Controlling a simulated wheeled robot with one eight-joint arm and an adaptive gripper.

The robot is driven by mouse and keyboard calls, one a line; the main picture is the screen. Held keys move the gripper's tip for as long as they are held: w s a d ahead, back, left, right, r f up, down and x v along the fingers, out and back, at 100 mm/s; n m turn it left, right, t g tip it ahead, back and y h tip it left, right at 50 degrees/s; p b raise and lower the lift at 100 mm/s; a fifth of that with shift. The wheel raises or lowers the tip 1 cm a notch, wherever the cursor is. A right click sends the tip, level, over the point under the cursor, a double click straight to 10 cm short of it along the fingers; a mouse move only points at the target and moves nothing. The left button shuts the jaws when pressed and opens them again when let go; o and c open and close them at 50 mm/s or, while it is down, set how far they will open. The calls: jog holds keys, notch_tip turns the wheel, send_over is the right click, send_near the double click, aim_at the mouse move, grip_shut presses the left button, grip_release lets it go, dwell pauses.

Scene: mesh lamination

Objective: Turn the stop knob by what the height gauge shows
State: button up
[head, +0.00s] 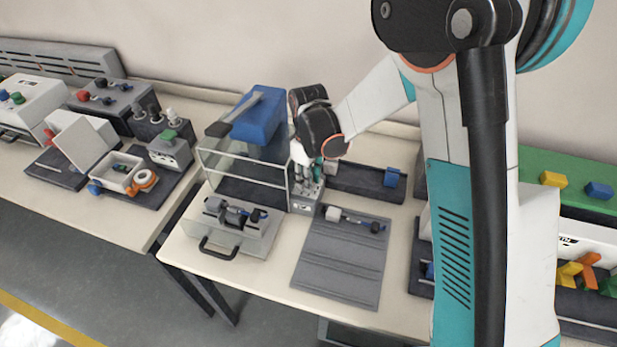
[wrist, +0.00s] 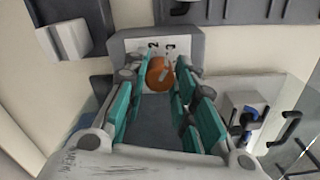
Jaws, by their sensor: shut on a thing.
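The stop knob (wrist: 159,70) is round and orange with a pale pointer mark. It sits on a grey block (wrist: 193,42) with a white dial plate bearing dark marks, too small to read surely. My gripper (wrist: 160,82) has its teal fingers on both sides of the knob, shut on it. In the head view my gripper (head: 308,172) reaches down onto the small grey block (head: 301,205) beside the clear-sided press, and its fingers hide the knob there. I cannot make out a height gauge reading in either view.
The press has a blue head (head: 259,118) and a long lever. A fixture with a black handle (head: 218,248) stands in front of it. A grey ribbed mat (head: 335,270) lies to the right, and a dark tray (head: 365,183) with a blue block lies behind.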

jog(key=o, duration=1.1)
jog(key=shift+c, duration=0.2)
notch_tip(320, 180, up, 12)
jog(key=shift+d, duration=0.15)
